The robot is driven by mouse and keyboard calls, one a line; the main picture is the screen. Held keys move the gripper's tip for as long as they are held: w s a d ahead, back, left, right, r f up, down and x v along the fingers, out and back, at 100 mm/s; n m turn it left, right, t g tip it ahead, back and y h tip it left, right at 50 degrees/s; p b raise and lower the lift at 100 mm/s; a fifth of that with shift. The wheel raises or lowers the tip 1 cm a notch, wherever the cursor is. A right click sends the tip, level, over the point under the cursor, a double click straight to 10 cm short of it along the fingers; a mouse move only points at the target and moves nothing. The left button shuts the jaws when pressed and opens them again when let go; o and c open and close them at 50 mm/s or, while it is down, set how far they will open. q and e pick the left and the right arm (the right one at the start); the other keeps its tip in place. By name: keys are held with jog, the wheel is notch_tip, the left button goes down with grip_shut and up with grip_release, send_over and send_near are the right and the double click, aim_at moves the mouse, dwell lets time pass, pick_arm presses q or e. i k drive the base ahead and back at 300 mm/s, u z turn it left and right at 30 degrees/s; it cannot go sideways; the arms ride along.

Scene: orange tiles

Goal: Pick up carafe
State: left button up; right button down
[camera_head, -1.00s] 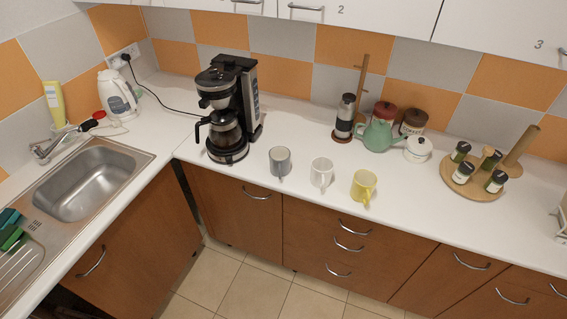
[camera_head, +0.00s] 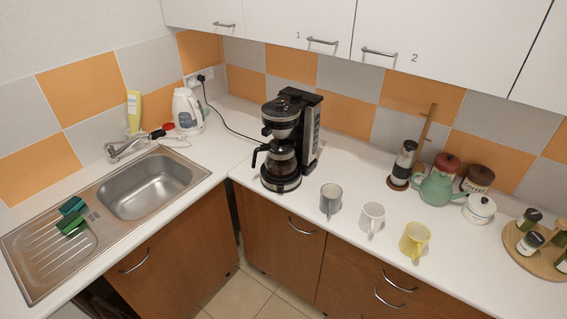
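The glass carafe (camera_head: 281,164) sits in the black and silver coffee maker (camera_head: 305,132), on its base plate under the brewing head. Its black handle (camera_head: 260,155) points left, towards the sink side. The coffee maker stands on the white counter near the inner corner. Neither of my grippers shows in the head view.
A grey mug (camera_head: 330,200), a white mug (camera_head: 372,217) and a yellow mug (camera_head: 414,241) stand right of the coffee maker. A green teapot (camera_head: 437,188) and a grinder (camera_head: 403,164) stand further right. The sink (camera_head: 150,187) and white kettle (camera_head: 187,111) are left. Counter (camera_head: 231,146) left of the carafe is clear.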

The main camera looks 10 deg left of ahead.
aim_at(280, 165)
jog(key=u, duration=0.35)
jog(key=k, duration=0.5)
jog(key=u, duration=0.95)
jog(key=i, duration=0.85)
jog(key=z, duration=1)
jog(key=i, duration=0.85)
jog(key=z, duration=0.9)
